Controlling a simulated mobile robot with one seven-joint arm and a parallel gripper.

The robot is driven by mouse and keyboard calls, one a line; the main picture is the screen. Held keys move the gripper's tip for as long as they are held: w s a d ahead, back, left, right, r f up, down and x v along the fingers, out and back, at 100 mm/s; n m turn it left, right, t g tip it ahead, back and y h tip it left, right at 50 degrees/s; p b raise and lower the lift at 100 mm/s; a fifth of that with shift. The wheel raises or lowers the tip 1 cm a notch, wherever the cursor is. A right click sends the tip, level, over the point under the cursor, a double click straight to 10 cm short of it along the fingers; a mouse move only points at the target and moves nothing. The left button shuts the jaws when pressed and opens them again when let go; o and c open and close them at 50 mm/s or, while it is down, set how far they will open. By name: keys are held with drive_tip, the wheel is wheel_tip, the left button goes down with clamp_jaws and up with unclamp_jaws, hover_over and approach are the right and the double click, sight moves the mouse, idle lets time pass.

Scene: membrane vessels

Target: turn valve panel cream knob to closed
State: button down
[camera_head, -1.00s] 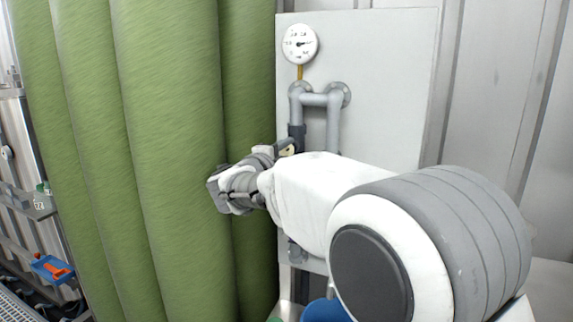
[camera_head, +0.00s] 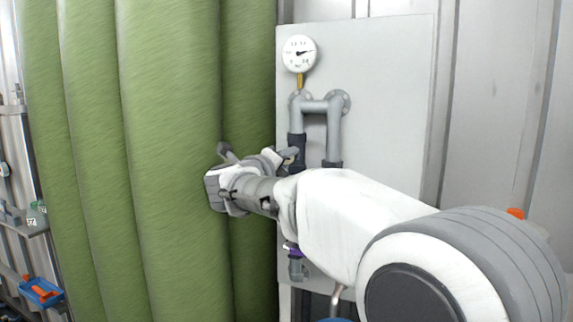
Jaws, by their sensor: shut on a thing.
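The pale valve panel (camera_head: 385,100) stands behind my arm, with grey pipes (camera_head: 333,130) and dark sleeves on it. My gripper (camera_head: 289,157) is at the panel's left pipe, below the pipe bend. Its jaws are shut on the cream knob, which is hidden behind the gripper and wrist. The knob's angle cannot be told. A round white gauge (camera_head: 299,53) sits above the pipes.
Tall green membrane columns (camera_head: 165,150) stand close to the left of my wrist. A purple part (camera_head: 291,249) shows on the pipe below my arm. A blue tray (camera_head: 42,291) with an orange item lies at far left.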

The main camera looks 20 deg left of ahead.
idle(0.4)
drive_tip(key=c, duration=0.5)
unclamp_jaws()
drive_tip(key=s, duration=0.5)
drive_tip(key=s+a+p, duration=0.1)
drive_tip(key=s, duration=0.5)
drive_tip(key=s+p, duration=0.1)
drive_tip(key=s, duration=0.5)
drive_tip(key=shift+s+a, duration=0.15)
drive_tip(key=shift+s, duration=0.05)
